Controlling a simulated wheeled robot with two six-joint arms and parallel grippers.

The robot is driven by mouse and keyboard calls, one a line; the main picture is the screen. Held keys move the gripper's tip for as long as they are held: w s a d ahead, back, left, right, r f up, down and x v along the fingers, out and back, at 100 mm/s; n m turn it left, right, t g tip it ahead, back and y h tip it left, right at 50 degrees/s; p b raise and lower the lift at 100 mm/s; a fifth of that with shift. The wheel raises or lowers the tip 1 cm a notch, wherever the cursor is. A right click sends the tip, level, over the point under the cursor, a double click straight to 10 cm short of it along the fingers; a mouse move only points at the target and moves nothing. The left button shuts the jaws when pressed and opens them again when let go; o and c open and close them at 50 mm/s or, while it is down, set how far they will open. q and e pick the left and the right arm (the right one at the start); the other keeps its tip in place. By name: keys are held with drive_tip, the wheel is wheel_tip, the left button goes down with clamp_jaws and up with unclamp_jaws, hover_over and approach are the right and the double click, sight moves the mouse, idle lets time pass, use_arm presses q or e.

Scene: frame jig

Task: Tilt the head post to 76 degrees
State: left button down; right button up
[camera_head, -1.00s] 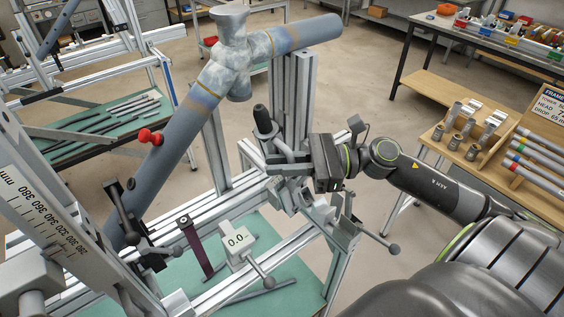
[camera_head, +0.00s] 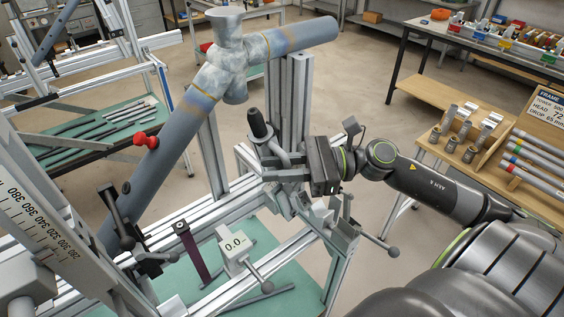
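A pair of upright aluminium profiles (camera_head: 292,100), which looks like the head post, stands behind my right gripper under a blue tube (camera_head: 305,34). I cannot read its angle. A lever with a black handle (camera_head: 256,122) leans slightly left in front of it. My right gripper (camera_head: 275,172) comes in from the right, with its fingers at the clamp parts below that handle. I cannot tell whether the fingers are closed on the lever. My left gripper is not in view.
A scale plate (camera_head: 30,225) stands at the left edge. A wooden rack (camera_head: 470,125) with metal parts and a partly cut-off sign (camera_head: 548,100) stands at the right. Open floor lies behind the jig.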

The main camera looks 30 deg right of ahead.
drive_tip(key=shift+v, duration=1.4)
drive_tip(key=p+v, duration=0.7)
drive_tip(key=v, duration=0.7)
drive_tip(key=shift+d, duration=0.3)
drive_tip(key=shift+s, duration=0.15)
